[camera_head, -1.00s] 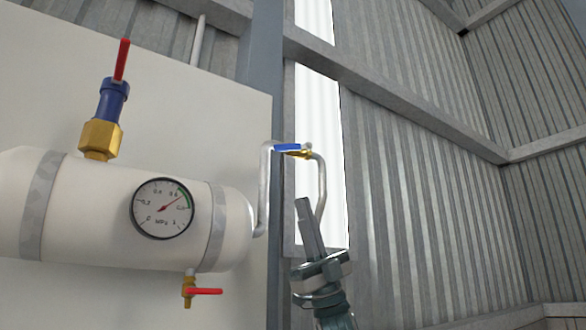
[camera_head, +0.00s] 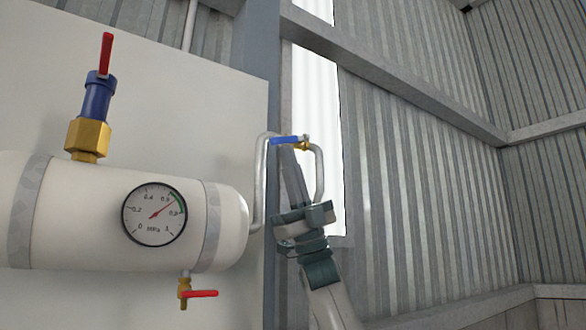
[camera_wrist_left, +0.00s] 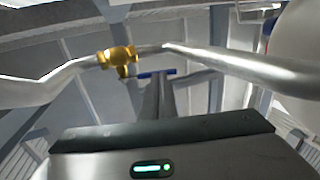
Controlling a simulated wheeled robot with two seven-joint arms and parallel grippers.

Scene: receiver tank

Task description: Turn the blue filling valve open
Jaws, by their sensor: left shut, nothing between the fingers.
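The blue filling valve is a brass body (camera_head: 303,145) with a blue lever handle (camera_head: 284,140), set in a bent grey pipe right of the white tank. The handle points left, along the pipe's top stretch. My left gripper (camera_head: 288,158) is shut and empty, with its fingertips just below the handle. In the left wrist view the blue handle (camera_wrist_left: 165,72) lies at the tips of my shut fingers (camera_wrist_left: 158,88), beside the brass body (camera_wrist_left: 117,58). I cannot tell whether the fingertips touch the handle. My right gripper is not in view.
The white tank (camera_head: 100,210) carries a round pressure gauge (camera_head: 154,214). A brass and blue valve with a red handle (camera_head: 106,55) stands on top, and a small red-handled drain valve (camera_head: 200,294) hangs below. A steel post (camera_head: 262,80) stands behind the pipe.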

